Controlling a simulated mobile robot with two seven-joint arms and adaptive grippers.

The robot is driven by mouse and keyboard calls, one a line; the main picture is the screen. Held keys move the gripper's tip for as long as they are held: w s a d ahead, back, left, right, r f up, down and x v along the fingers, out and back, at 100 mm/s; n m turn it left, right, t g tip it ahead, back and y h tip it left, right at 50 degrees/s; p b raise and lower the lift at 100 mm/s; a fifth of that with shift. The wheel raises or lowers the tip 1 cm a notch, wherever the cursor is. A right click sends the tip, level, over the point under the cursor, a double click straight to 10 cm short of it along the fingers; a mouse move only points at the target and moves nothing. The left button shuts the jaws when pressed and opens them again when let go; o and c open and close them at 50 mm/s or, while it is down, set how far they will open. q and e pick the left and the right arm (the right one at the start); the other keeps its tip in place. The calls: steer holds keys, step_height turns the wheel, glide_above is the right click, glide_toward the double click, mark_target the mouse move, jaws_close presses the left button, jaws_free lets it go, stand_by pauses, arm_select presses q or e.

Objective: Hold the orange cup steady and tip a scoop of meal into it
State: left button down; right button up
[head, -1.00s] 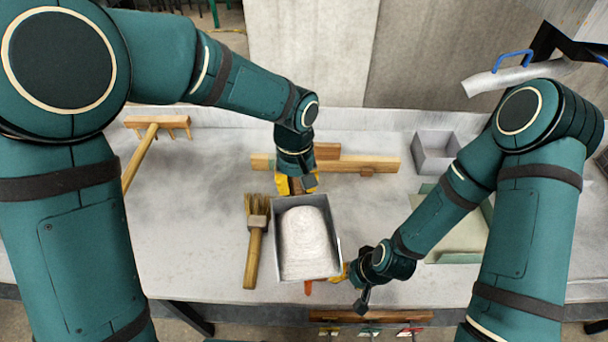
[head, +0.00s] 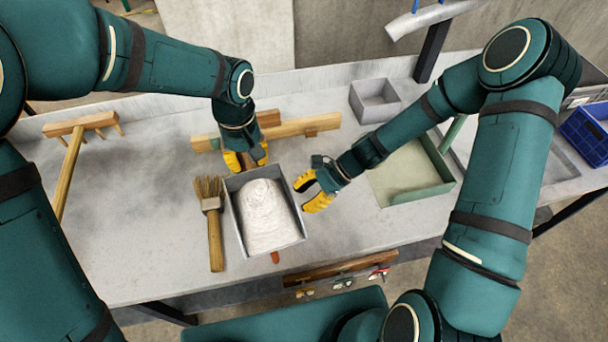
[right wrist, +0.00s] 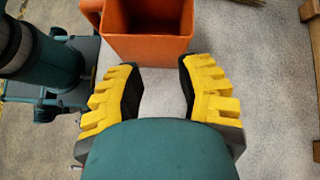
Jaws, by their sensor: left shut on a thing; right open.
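A grey metal scoop (head: 238,221) filled with pale meal (head: 265,215) is in the middle of the head view. My left gripper (head: 246,164) is shut at its far edge and appears to hold it. The orange cup (right wrist: 148,45) shows in the right wrist view, upright, its handle at its left; I see no meal in it. In the head view the scoop hides all but an orange bit of the cup (head: 275,258) at the scoop's near edge. My right gripper (head: 310,190) is open and empty, right of the scoop. Its fingers (right wrist: 158,95) point at the cup, apart from it.
A brush (head: 215,235) lies left of the scoop, with a wooden rake (head: 68,165) farther left. Wooden bars (head: 290,128) lie behind. A grey box (head: 375,103), a green tray (head: 440,188) and a blue crate (head: 585,135) are at the right. The front left of the table is clear.

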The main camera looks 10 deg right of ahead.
steer(key=w+r+m+y, duration=0.2)
steer(key=w+r, duration=0.1)
steer(key=r, duration=0.1)
steer(key=shift+t, duration=0.4)
steer(key=x, duration=1.1)
steer(key=shift+a+f, duration=0.2)
steer(key=shift+a, duration=0.05)
steer(key=shift+o, duration=0.3)
jaws_close()
